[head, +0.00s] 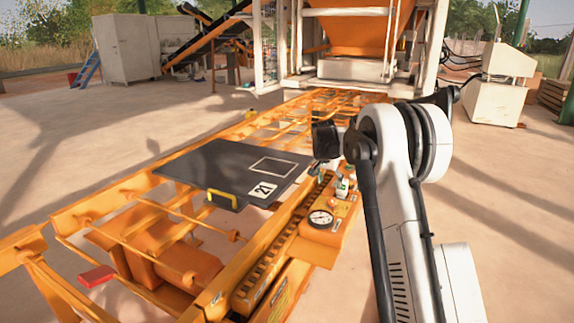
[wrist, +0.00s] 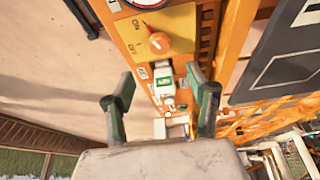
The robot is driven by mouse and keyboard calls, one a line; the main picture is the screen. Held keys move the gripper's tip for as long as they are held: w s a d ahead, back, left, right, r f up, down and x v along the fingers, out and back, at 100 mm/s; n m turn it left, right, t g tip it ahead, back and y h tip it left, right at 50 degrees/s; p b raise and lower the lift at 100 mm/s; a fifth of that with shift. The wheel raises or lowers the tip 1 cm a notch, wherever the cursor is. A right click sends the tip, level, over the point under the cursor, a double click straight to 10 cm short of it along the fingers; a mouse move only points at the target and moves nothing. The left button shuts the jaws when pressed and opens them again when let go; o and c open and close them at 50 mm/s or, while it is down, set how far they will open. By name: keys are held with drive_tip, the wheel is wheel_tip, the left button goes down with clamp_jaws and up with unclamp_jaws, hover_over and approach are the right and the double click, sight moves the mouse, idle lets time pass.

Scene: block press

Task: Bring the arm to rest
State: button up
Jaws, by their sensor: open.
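My gripper (wrist: 160,84) is open in the wrist view, with two dark fingers apart and nothing held between them. Beyond the fingers are an orange knob (wrist: 152,40) on a yellow plate and a small green and white switch (wrist: 164,84). In the head view my white arm (head: 400,210) rises on the right and bends over toward the orange control panel (head: 328,237). The gripper end there is small and mostly hidden by my dark wrist parts, so its fingers cannot be made out clearly.
A dark board (head: 230,162) with a yellow handle (head: 222,198) and a "21" label lies on the orange frame (head: 262,245), left of my arm. A round gauge (head: 320,218) sits on the panel. A hopper (head: 355,25) stands behind. Open floor (head: 500,200) lies to the right.

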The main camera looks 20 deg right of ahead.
drive_tip(key=s+a+r+n+t+p, duration=0.1)
drive_tip(key=s+a+r, duration=0.3)
drive_tip(key=s+r, duration=0.3)
drive_tip(key=s+a+r+n+y+p, duration=0.1)
drive_tip(key=s+a+r+n+p, duration=0.1)
drive_tip(key=s+a+r, duration=0.45)
drive_tip(key=s+a+r+n+t+p, duration=0.1)
drive_tip(key=s+a+r, duration=0.2)
drive_tip(key=s+r, duration=0.5)
drive_tip(key=s+a+f+n+p, duration=0.1)
drive_tip(key=s+a, duration=0.2)
drive_tip(key=s, duration=0.7)
drive_tip(key=s+a+f+n+t+y+p, duration=0.1)
drive_tip(key=s+a+n+p, duration=0.1)
drive_tip(key=s, duration=0.8)
drive_tip(key=s+a+f+n+t+y+p, duration=0.1)
drive_tip(key=s+a, duration=0.3)
drive_tip(key=s, duration=0.7)
drive_tip(key=shift+a+n, duration=0.35)
drive_tip(key=shift+n, duration=0.25)
